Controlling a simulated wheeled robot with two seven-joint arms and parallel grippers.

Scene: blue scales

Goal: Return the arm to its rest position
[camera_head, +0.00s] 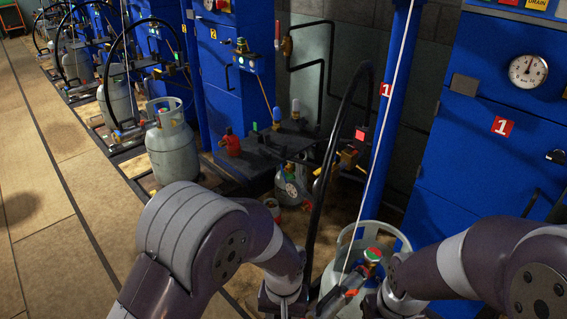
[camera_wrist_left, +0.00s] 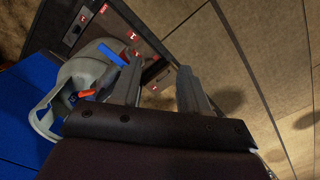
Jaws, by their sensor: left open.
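My left gripper shows in the left wrist view (camera_wrist_left: 158,88) with its two fingers apart and nothing between them. In the head view my left arm (camera_head: 190,235) bends in from the left, and its wrist ends just left of the near grey gas cylinder (camera_head: 405,246). The cylinder's collar also shows in the left wrist view (camera_wrist_left: 72,72), left of the fingers and apart from the gap between them. My right arm (camera_head: 460,262) reaches in from the right, its wrist in front of the same cylinder. Its fingers cannot be made out clearly.
A black hose (camera_head: 322,185) and a thin white cord (camera_head: 383,130) hang close to my left wrist. A blue cabinet (camera_head: 480,165) with a gauge (camera_head: 528,70) stands at right. Another grey cylinder (camera_head: 172,150) stands behind my left arm. The floor (camera_head: 60,190) at left is clear.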

